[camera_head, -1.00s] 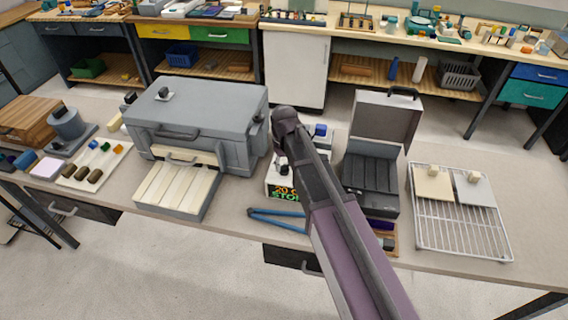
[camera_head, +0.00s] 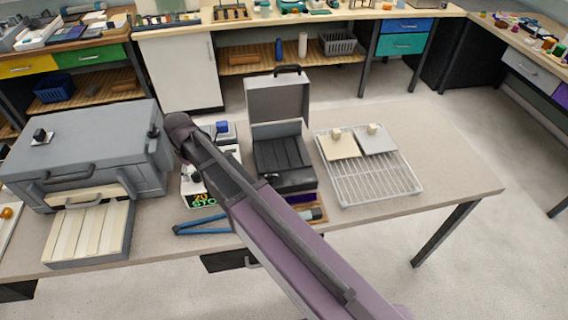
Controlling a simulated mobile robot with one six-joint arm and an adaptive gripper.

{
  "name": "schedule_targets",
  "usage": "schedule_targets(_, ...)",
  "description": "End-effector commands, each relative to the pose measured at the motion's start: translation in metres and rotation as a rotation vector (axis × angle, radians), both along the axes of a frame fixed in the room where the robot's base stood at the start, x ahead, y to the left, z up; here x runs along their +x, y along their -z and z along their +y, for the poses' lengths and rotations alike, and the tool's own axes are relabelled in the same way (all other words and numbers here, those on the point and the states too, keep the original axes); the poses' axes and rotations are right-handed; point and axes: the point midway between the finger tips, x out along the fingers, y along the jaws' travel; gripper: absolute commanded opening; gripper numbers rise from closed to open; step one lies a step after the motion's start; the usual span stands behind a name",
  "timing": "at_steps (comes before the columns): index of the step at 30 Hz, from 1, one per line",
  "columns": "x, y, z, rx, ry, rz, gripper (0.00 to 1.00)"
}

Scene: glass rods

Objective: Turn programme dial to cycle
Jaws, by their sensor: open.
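A small white device (camera_head: 194,187) stands on the table, with a lit panel of yellow and green characters (camera_head: 203,199) on its front. The panel seems to read "20" and "STO", with the rest cut off by my arm. A blue knob (camera_head: 222,127) shows on the device's far part, and a small black part (camera_head: 196,177) shows near its front. I cannot tell which of these is the programme dial. My arm crosses over the device from the lower right and hides much of it. My gripper cannot be made out.
A grey lidded machine (camera_head: 85,145) with a slatted tray stands left. A blue tool (camera_head: 200,226) lies in front. The table's right end is clear.

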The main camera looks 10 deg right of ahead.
Motion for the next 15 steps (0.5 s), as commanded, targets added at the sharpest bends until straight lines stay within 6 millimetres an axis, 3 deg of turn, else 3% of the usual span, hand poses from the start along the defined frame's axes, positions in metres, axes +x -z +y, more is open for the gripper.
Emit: schedule_targets(15,0.0000,0.0000,0.0000,0.000,-0.301,0.000,0.83)
